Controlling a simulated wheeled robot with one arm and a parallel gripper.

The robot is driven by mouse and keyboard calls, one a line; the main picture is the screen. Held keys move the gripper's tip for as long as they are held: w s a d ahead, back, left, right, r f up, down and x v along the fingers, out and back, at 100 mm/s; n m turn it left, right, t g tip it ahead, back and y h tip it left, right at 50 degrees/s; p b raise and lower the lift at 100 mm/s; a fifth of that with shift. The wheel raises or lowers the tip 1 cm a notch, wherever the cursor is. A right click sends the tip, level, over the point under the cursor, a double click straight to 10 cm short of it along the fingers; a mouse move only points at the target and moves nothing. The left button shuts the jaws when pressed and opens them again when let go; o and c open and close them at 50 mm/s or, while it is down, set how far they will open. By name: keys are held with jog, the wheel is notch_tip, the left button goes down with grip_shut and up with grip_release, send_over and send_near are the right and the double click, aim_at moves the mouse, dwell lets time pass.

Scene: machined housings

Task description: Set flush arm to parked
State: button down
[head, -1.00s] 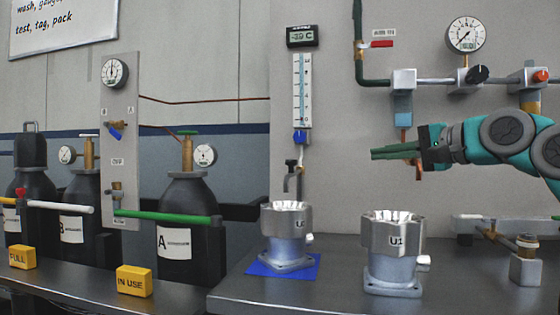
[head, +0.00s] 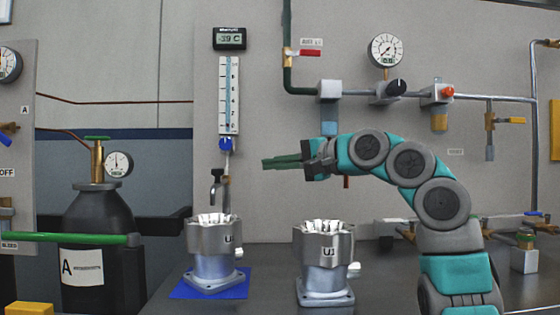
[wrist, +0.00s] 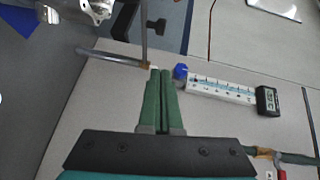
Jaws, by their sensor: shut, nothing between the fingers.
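My gripper (head: 266,163) has long green fingers pressed together and empty. They point left, in front of the wall panel, right of the flow tube's blue knob (head: 226,144). In the wrist view the shut fingertips (wrist: 160,74) appear near the blue knob (wrist: 180,72) and a grey rod with a brass end (wrist: 110,57). I cannot tell whether they touch the rod. No parked mark is readable.
The left housing stands on a blue mat (head: 238,289). Housing U1 (head: 323,262) stands on the bench below my gripper. Pipes with a gauge (head: 386,50) and valves run behind my arm. Gas cylinder A (head: 98,235) and a green bar (head: 65,238) are at left.

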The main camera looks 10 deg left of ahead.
aim_at(221, 184)
jog(key=a+f+p, duration=0.1)
jog(key=a, duration=0.7)
jog(key=shift+w+a, duration=0.35)
jog(key=shift+s+a+f+b, duration=0.15)
jog(key=shift+s+a+b, duration=0.05)
jog(key=shift+b, duration=0.2)
